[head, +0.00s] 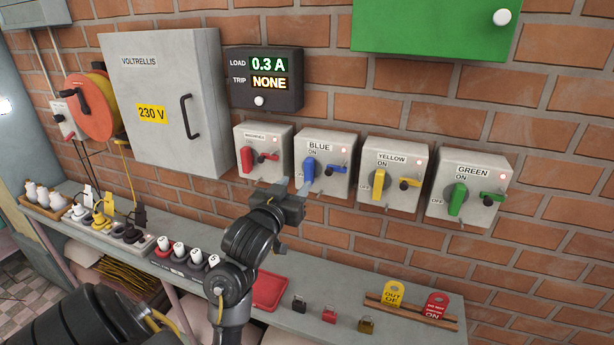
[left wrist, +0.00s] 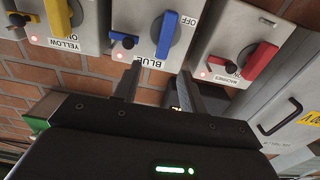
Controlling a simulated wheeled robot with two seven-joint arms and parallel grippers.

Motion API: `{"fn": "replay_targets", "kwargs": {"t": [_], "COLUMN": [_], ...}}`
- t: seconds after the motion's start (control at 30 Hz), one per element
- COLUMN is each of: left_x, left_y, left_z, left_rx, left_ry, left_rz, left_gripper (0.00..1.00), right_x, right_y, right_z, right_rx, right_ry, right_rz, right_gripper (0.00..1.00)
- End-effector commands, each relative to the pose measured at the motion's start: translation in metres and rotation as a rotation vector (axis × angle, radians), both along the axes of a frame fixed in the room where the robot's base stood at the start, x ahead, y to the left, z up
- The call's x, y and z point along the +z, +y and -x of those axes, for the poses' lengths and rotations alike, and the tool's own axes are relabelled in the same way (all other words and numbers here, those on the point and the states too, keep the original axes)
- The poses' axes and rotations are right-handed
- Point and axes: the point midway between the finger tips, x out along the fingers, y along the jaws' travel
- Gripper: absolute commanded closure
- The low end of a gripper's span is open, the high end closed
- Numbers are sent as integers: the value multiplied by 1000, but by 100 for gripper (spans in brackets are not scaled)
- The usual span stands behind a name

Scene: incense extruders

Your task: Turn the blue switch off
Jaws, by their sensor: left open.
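The blue switch is a grey box (head: 341,185) labelled BLUE, with a blue rotary handle (head: 309,169) standing upright under the word ON. A small red light glows on the box, and a smaller blue lever on a black knob sits right of the handle. My left gripper (head: 292,187) is open and empty, just below and in front of the handle. In the left wrist view, which is upside down, the blue handle (left wrist: 166,35) lies beyond the two fingertips (left wrist: 159,79), apart from them. My right gripper is not in view.
Similar switches with red (head: 247,160), yellow (head: 378,184) and green (head: 457,199) handles flank it. A load display (head: 263,79) reads 0.3 A, trip NONE. A grey cabinet (head: 170,100) stands left. The shelf (head: 345,318) below holds padlocks, tags, a red tray and plugs.

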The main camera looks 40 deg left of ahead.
Motion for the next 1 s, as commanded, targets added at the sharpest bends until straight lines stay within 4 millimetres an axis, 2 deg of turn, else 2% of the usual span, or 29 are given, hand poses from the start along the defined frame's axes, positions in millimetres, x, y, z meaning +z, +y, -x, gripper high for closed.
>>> {"fn": "replay_targets", "kwargs": {"t": [0.03, 0.3, 0.37, 0.5, 0.7, 1.0], "left_x": [-8, -8, -5, -6, -4, -2], "left_y": [1, 9, 13, 21, 30, 35], "left_z": [-3, -14, -27, -50, -76, -90], "left_rx": [-2, 19, 19, 18, 15, 17], "left_ry": [-4, 0, 0, -1, 2, 3], "left_rz": [-9, -13, 2, 3, 0, -3], "left_gripper": [58, 58, 58, 58, 58, 58], "right_x": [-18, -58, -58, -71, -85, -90], "right_y": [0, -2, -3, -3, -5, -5], "right_z": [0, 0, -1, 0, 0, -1], "right_rx": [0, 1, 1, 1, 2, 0], "right_ry": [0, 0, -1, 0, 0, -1], "right_rz": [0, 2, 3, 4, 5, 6], "right_gripper": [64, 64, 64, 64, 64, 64]}}
